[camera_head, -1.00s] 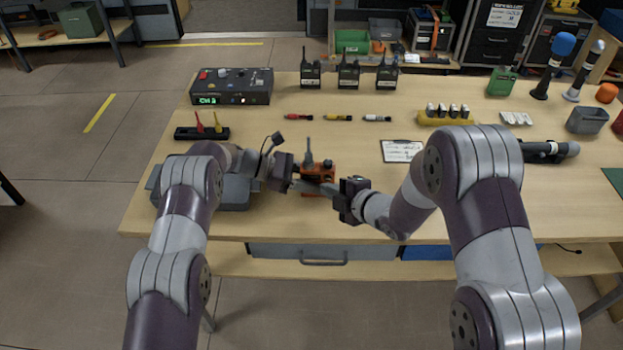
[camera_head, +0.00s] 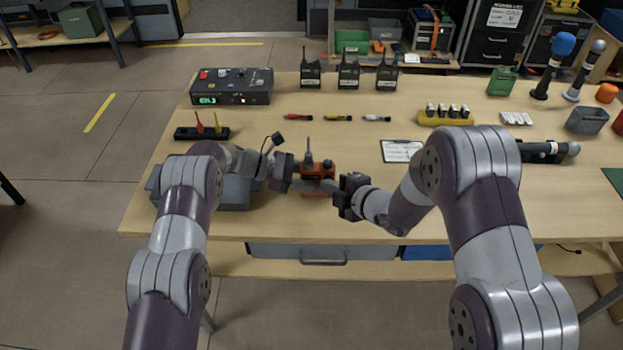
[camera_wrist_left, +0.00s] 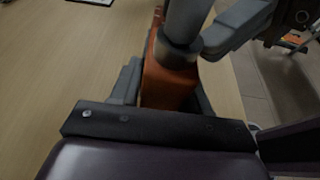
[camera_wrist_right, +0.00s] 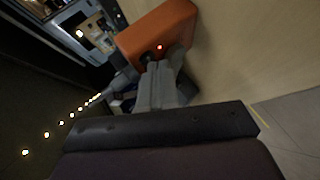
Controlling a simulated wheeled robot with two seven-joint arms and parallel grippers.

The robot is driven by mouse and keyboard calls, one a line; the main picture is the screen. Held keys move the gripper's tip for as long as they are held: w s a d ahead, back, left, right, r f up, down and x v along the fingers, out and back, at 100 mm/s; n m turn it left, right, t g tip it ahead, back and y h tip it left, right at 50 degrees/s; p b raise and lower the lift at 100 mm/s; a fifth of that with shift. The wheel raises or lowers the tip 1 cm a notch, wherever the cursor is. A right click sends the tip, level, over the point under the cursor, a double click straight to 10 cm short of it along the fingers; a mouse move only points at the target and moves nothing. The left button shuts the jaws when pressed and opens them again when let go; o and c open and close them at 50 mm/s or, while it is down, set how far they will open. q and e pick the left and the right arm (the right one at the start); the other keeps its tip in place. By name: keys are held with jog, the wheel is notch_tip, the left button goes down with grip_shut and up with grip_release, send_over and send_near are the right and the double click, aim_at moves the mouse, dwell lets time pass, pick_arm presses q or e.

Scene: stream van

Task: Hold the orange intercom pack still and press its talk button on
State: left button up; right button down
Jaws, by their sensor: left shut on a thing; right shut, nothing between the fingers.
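The orange intercom pack (camera_head: 318,173) stands near the table's front edge with its dark antenna up. My left gripper (camera_head: 300,177) is shut on it from the left. In the left wrist view the orange body (camera_wrist_left: 168,85) sits between the fingers. My right gripper (camera_head: 325,187) is shut and empty, its fingertips at the pack's right-front side. In the right wrist view the fingertips (camera_wrist_right: 163,75) are close against the orange pack (camera_wrist_right: 158,30), and a small red light (camera_wrist_right: 159,47) shows beside them. I cannot tell whether they touch it. The talk button is not clearly visible, perhaps behind the fingers.
A grey case (camera_head: 235,192) lies left of the pack behind my left arm. A black control box (camera_head: 232,87), several black radios (camera_head: 348,75) and a clipboard (camera_head: 401,151) are farther back. The table between pack and clipboard is clear.

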dwell(0.3)
jog(key=shift+s, duration=0.5)
jog(key=shift+s, duration=3)
jog(key=shift+s, duration=0.1)
jog(key=w, duration=0.6)
jog(key=shift+w, duration=0.1)
jog(key=shift+w, duration=0.1)
dwell(1.7)
jog(key=shift+w, duration=0.35)
